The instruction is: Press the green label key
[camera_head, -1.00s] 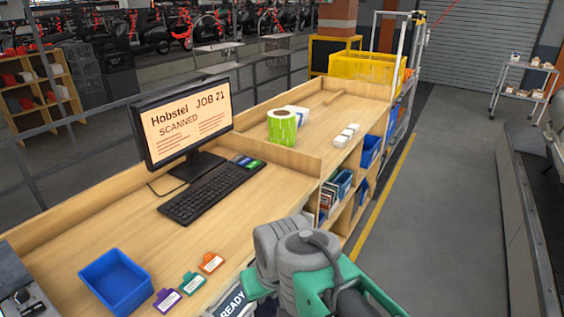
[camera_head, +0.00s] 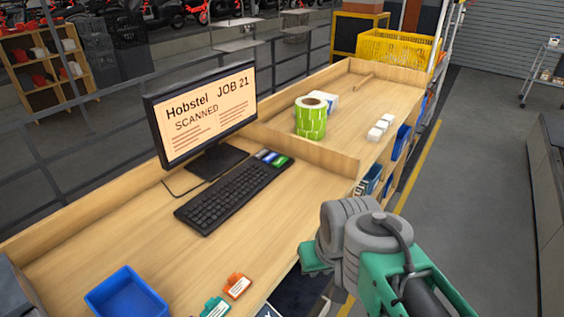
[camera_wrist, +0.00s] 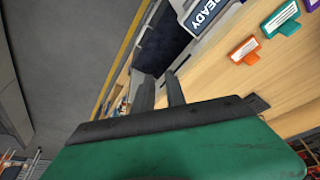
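The green label key (camera_head: 280,161) sits in a small row of coloured keys, beside a blue one, at the far right end of the black keyboard (camera_head: 232,196) in the head view. It does not show in the wrist view. My gripper (camera_wrist: 160,84) shows two dark fingers with a gap between them and nothing held. It points past the desk's front edge, well apart from the keys. In the head view its fingers are hidden or too unclear to make out; my grey wrist and green arm are at lower right.
A monitor (camera_head: 205,115) reading "SCANNED" stands behind the keyboard. A wooden divider (camera_head: 305,152) rises just beyond the keys, with a green label roll (camera_head: 310,120) behind it. A blue bin (camera_head: 125,295) and an orange tag (camera_head: 237,286) lie nearer. Desk before the keyboard is clear.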

